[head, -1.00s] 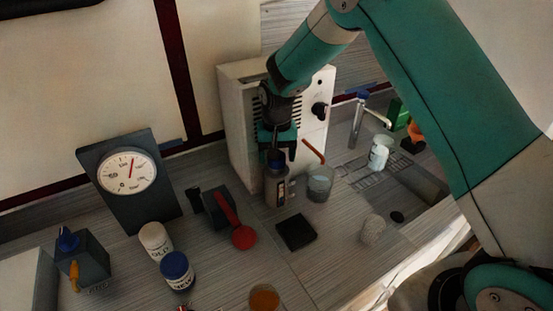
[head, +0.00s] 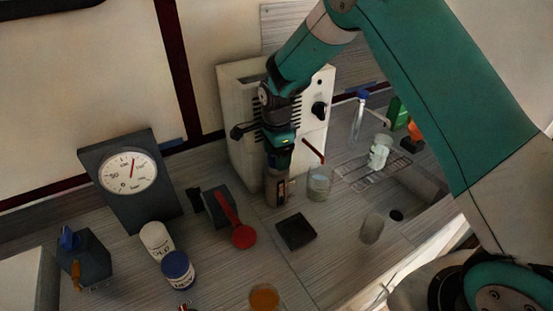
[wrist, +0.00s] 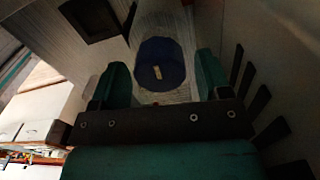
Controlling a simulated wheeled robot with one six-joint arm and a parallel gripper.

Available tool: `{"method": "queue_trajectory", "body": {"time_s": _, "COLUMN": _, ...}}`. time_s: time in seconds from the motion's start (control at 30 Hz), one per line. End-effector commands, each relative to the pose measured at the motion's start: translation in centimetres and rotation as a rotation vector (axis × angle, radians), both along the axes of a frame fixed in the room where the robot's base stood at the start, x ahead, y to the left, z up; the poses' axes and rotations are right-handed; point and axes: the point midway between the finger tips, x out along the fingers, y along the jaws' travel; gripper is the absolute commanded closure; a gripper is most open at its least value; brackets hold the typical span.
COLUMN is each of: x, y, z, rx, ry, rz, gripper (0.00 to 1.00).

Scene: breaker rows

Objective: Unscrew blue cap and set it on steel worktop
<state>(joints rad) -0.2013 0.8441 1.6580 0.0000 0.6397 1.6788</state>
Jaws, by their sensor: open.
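The blue cap (wrist: 160,52) shows in the wrist view, with a small pale mark on its top. It tops a grey container (head: 276,193) that stands upright on the steel worktop (head: 325,240). My gripper (head: 277,167) points down over the container's top. In the wrist view my open gripper (wrist: 161,78) has one teal finger on each side of the cap, with gaps visible beside it. In the head view the fingers and wrist hide the cap. I cannot tell how deep the fingers reach around it.
A white vented box (head: 243,85) stands close behind, and a glass beaker (head: 320,184) stands just right of the container. A black square pad (head: 296,231) lies in front. A red spoon-like tool (head: 243,235) and a blue-lidded jar (head: 178,269) are to the left.

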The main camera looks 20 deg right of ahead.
Motion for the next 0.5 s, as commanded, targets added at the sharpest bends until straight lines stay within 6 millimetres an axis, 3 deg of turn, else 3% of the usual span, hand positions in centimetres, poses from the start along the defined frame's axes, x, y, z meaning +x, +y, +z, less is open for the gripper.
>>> {"method": "queue_trajectory", "body": {"time_s": 0.17, "x": 0.0, "y": 0.0, "z": 0.0, "rx": 0.0, "ry": 0.0, "rz": 0.001, "gripper": 0.3}}
{"method": "queue_trajectory", "body": {"time_s": 0.37, "x": 0.0, "y": 0.0, "z": 0.01, "rx": 0.0, "ry": 0.0, "rz": 0.002, "gripper": 0.71}}
{"method": "queue_trajectory", "body": {"time_s": 0.5, "x": 0.0, "y": 0.0, "z": 0.01, "rx": 0.0, "ry": 0.0, "rz": 0.003, "gripper": 0.71}}
